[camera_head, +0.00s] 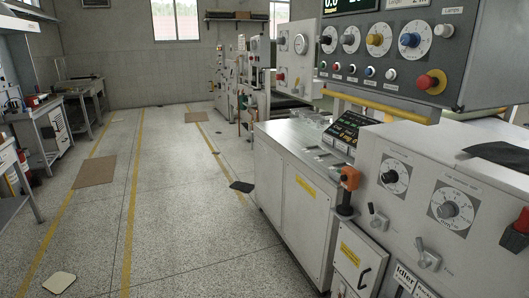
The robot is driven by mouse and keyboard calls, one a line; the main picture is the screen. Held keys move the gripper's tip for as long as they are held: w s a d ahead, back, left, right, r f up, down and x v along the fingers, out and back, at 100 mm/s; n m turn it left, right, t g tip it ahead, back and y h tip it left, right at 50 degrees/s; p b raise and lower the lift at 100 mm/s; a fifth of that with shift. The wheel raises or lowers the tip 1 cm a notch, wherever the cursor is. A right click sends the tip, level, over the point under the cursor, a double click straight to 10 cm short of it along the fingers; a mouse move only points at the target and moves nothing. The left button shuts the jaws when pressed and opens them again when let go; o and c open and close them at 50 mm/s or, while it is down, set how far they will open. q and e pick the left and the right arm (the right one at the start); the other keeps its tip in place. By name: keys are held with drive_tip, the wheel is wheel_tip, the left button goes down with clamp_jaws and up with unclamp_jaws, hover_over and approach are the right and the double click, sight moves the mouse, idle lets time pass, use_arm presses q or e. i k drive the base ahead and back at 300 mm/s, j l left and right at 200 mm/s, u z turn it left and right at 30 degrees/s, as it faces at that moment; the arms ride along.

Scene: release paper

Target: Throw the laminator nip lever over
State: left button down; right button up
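Neither of my grippers is in view. No control in view carries a label I can read as the nip lever. An upright lever with an orange head (349,179) and a dark lower part stands at the near corner of the machine (300,175). A small grey switch lever (378,218) sits on the front panel right of it. A second grey switch lever (428,257) sits lower and further right. Nothing touches any of these levers.
A control box (410,52) with coloured knobs overhangs the machine at upper right. A panel with two dials (447,211) is below it. A red-topped control (521,222) is at the right edge. The speckled aisle floor (160,215) is mostly clear; benches (45,125) line the left.

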sight(295, 90)
drive_tip(key=i+u, duration=0.25)
drive_tip(key=i, duration=1.2)
drive_tip(key=i+l+z, duration=0.1)
drive_tip(key=i+z, duration=0.2)
drive_tip(key=z, duration=0.15)
drive_tip(key=i+z, duration=0.6)
drive_tip(key=z, duration=0.25)
drive_tip(key=i+j+z, duration=0.2)
drive_tip(key=z, duration=0.2)
drive_tip(key=i+j, duration=0.05)
